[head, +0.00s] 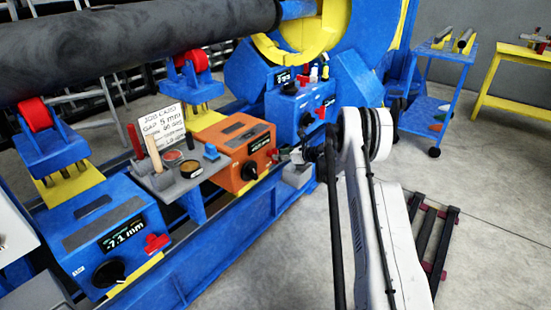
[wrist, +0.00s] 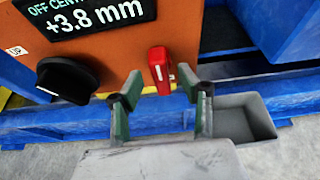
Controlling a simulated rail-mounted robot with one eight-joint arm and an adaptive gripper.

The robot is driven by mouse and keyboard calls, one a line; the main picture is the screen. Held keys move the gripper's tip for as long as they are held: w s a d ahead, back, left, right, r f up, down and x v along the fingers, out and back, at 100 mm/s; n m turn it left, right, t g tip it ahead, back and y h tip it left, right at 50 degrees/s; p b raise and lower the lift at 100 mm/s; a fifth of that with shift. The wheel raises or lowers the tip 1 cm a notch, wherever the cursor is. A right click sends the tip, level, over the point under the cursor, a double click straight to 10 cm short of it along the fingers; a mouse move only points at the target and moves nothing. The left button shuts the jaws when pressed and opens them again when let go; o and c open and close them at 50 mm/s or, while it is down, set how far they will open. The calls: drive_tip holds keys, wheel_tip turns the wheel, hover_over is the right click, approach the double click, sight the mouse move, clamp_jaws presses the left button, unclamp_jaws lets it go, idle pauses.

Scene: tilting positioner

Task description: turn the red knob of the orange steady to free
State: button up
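The orange steady (head: 215,135) stands mid-row in the head view, and its front face (wrist: 120,30) fills the upper left of the wrist view. Its display reads "OFF CENT…" +3.8 mm. The red knob (wrist: 158,66) is at the right of that face, with a white mark, its handle roughly upright. My gripper (wrist: 158,86) is open, with one green-padded finger on each side of the knob's lower end; I cannot tell whether either touches it. In the head view my gripper (head: 298,156) is at the orange steady's right end, where the arm partly hides it.
A black knob (wrist: 68,80) sits left of the red knob. An open grey bin (wrist: 243,118) lies close at my gripper's right. A blue steady (head: 105,235) reading -7.1 mm and a grey tool shelf (head: 165,185) stand left.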

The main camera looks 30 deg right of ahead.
drive_tip(key=shift+b+x, duration=0.35)
drive_tip(key=shift+x, duration=1.3)
clamp_jaws()
